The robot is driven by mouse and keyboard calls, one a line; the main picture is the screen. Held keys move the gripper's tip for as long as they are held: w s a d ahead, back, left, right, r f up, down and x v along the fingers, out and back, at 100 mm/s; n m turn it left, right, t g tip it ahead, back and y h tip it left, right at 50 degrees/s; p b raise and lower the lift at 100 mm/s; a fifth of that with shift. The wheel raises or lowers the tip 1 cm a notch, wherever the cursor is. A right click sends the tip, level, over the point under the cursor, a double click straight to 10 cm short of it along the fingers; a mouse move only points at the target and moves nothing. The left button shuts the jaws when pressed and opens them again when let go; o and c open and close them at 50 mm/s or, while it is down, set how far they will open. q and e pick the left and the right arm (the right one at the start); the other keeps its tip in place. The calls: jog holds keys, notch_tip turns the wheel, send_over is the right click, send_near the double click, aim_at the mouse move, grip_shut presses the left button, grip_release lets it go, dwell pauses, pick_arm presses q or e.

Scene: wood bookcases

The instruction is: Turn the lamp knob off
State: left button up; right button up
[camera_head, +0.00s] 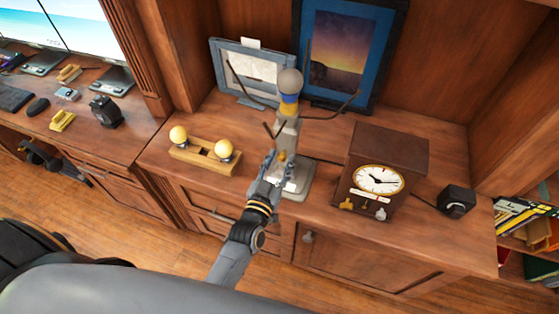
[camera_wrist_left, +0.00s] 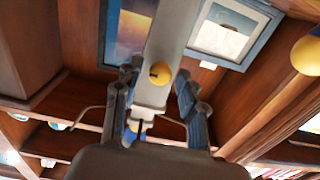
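The lamp (camera_head: 288,130) stands on the wooden counter, with a grey post, a rounded top over a yellow and blue band, and a pale base. Its round yellow knob (camera_wrist_left: 160,72) shows on the post in the left wrist view. My left gripper (camera_head: 272,165) is in front of the lower post in the head view. In the left wrist view its two fingers (camera_wrist_left: 152,95) stand apart, one on each side of the post, with the knob between them in the picture. I cannot tell whether the fingers touch the lamp. My right gripper is not clearly seen.
A wooden holder with two yellow balls (camera_head: 204,156) stands left of the lamp. A brown clock (camera_head: 385,165) and a small black box (camera_head: 456,202) stand to the right. A grey picture frame (camera_head: 216,70) and a blue one (camera_head: 300,55) lean behind.

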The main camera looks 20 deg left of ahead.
pick_arm(q)
grip_shut()
jog(key=shift+n, duration=0.3)
jog(key=n, duration=0.2)
jog(key=shift+n, duration=0.4)
jog(key=n, duration=0.3)
jog(key=shift+a+n, duration=0.1)
jog(key=shift+n, duration=0.3)
jog(key=n, duration=0.5)
jog(key=shift+f, duration=0.1)
jog(key=n+b, duration=0.1)
jog(key=n, duration=0.4)
jog(key=shift+n+b, duration=0.3)
jog(key=shift+n, duration=0.2)
jog(key=shift+o, duration=1.5)
grip_release()
jog(key=shift+s, duration=0.1)
